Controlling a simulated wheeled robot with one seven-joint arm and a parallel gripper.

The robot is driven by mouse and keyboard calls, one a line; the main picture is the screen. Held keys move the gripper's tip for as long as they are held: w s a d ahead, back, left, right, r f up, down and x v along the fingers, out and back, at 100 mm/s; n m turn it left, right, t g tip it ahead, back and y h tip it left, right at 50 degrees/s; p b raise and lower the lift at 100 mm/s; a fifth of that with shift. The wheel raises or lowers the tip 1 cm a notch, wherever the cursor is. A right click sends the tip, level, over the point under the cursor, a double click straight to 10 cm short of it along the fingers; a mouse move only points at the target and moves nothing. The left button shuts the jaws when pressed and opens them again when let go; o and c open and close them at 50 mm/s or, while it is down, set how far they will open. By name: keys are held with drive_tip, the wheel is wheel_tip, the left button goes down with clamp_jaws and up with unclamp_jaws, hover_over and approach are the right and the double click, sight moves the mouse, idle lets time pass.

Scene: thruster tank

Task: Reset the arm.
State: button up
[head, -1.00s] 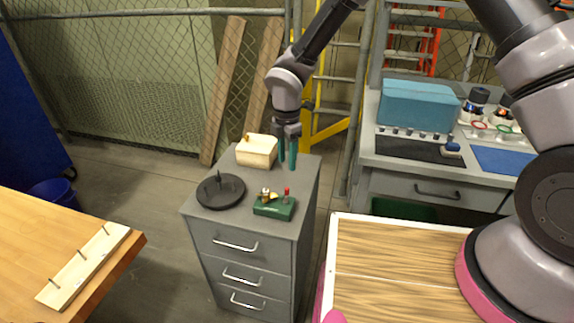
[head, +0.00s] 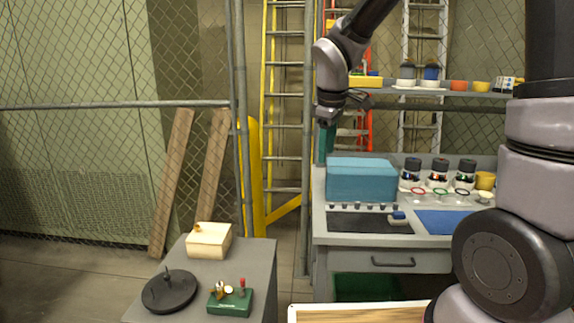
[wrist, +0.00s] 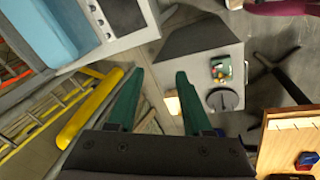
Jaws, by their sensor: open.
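My gripper (head: 326,143) has teal fingers and points down, raised in the air in front of the workbench's left end and the fence. In the wrist view its two fingers (wrist: 158,100) stand apart with nothing between them. The grey drawer cabinet (head: 257,262) is below and to the left in the head view. It also shows beyond the fingers in the wrist view (wrist: 205,62).
On the cabinet are a cream box (head: 209,241), a black round plate with a peg (head: 170,291) and a green block with small fittings (head: 230,302). The workbench (head: 335,262) holds a blue case (head: 361,180) and several jars. A yellow ladder (head: 284,110) stands behind.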

drive_tip(key=s+d+r+m+t+y, duration=0.2)
drive_tip(key=s+d+r+m+t, duration=0.2)
drive_tip(key=s+d+r+m, duration=0.9)
drive_tip(key=s+d+m, duration=0.2)
drive_tip(key=m, duration=0.1)
drive_tip(key=shift+s, duration=0.35)
